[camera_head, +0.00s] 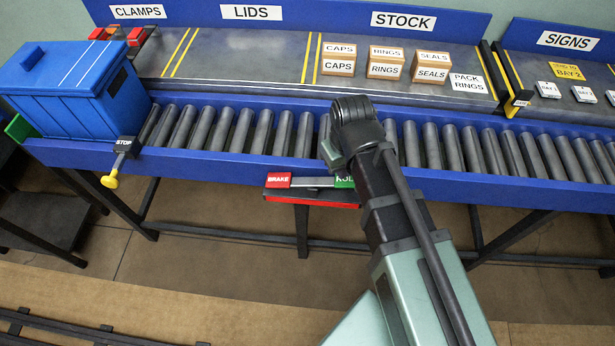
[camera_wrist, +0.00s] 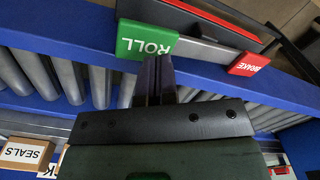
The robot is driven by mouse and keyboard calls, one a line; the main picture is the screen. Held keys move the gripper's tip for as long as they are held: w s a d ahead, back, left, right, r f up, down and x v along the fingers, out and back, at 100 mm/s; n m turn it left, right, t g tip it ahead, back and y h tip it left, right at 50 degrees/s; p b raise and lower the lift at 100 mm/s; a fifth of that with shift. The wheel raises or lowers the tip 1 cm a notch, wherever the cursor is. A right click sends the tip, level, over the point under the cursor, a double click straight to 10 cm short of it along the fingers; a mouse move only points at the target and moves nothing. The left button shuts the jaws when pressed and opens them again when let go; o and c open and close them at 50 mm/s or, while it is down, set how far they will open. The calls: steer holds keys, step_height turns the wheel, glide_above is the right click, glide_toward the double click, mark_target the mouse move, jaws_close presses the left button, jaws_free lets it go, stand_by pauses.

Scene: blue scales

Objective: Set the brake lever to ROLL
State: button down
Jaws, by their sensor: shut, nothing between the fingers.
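The brake unit (camera_head: 285,196) hangs on the front of the blue conveyor frame, with a red BRAKE block (camera_head: 278,180) at its left end and a green ROLL block (camera_head: 344,182) at its right end, partly hidden by my arm. A grey bar (camera_head: 312,183) runs between them. In the wrist view the ROLL block (camera_wrist: 146,41), the grey bar (camera_wrist: 207,52) and the BRAKE block (camera_wrist: 249,64) show upside down. My gripper (camera_wrist: 155,62) is shut and empty, its fingertips close to the ROLL block's edge. I cannot tell whether they touch, or which way the lever is set.
The roller conveyor (camera_head: 235,130) runs behind the brake unit. A blue lidded bin (camera_head: 72,95) stands at its left end, near a STOP lever (camera_head: 124,146) with a yellow knob. Labelled cartons (camera_head: 385,63) stand on the back shelf.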

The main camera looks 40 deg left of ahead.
steer(key=shift+f+b, duration=1.85)
steer(key=shift+f, duration=0.05)
stand_by(0.5)
steer(key=shift+r, duration=0.1)
step_height(320, 180, up, 7)
steer(key=p, duration=0.7)
steer(key=shift+r, duration=0.1)
steer(key=shift+s+d+m, duration=0.35)
steer(key=shift+d+m, duration=0.15)
steer(key=shift+d, duration=0.1)
steer(key=w+d+r+m+p, duration=0.2)
steer(key=w+d+m, duration=0.2)
steer(key=d, duration=0.9)
steer(key=w+d+r+m+p, duration=0.2)
steer(key=w+d+m+p, duration=0.1)
steer(key=d, duration=1.1)
steer(key=w+d+r+m+p, duration=0.2)
steer(key=w+d+m, duration=0.3)
steer(key=d, duration=0.9)
steer(key=shift+w+d+r+m, duration=0.2)
steer(key=shift+w+r+m, duration=0.25)
steer(key=shift+w, duration=0.25)
